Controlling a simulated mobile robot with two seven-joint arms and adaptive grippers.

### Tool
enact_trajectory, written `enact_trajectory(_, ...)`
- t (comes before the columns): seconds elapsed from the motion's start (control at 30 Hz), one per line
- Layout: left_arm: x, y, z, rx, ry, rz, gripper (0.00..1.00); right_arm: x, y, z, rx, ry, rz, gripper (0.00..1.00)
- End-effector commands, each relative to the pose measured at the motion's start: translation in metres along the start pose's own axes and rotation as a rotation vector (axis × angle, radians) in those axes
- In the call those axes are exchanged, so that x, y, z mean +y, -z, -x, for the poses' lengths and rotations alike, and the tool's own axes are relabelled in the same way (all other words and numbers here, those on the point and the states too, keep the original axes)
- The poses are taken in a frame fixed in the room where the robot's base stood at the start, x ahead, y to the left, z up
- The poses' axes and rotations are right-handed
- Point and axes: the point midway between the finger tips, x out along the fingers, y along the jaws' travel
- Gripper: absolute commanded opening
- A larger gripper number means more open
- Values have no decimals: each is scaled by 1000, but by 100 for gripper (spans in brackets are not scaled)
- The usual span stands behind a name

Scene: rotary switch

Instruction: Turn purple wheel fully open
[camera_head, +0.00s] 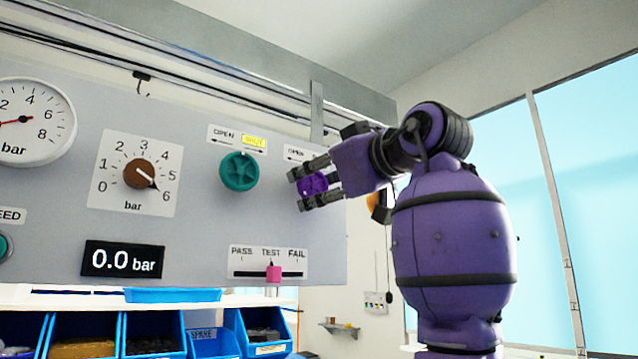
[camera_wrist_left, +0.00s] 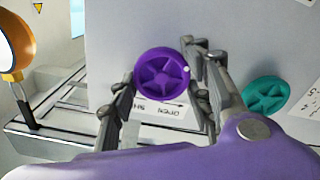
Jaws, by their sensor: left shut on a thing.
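The purple wheel (camera_head: 314,185) is mounted near the right end of the grey panel (camera_head: 250,220). My left gripper (camera_head: 298,189) reaches it from the right in the head view, with one finger above and one below. In the left wrist view the wheel (camera_wrist_left: 164,75) shows its spoked face, with a finger on each side of its rim. The gripper is shut on the wheel. The label above the wheel is partly covered by the gripper in the head view. In the left wrist view the label (camera_wrist_left: 163,109) appears upside down with the word OPEN. My right gripper is not in view.
A green wheel (camera_head: 239,171) sits left of the purple one. A brown dial (camera_head: 138,174), a pink slider (camera_head: 273,272), a gauge (camera_head: 30,122) and a display reading 0.0 bar (camera_head: 122,261) share the panel. Blue bins (camera_head: 210,335) stand below.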

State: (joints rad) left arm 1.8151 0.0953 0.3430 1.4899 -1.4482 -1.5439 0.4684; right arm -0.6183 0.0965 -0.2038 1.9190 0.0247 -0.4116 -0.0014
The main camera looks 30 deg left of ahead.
Motion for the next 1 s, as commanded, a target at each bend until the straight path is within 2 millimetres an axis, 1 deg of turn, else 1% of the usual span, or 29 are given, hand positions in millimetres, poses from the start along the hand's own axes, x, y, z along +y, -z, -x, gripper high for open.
enact_trajectory(0.6, -1, 4, 1, 5, -5, 580, 19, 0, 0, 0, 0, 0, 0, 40)
enact_trajectory(0.8, -2, 5, 1, 5, -7, 739, 19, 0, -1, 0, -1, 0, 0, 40)
enact_trajectory(1.0, -2, 6, 1, 6, -8, 856, 19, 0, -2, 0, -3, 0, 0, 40)
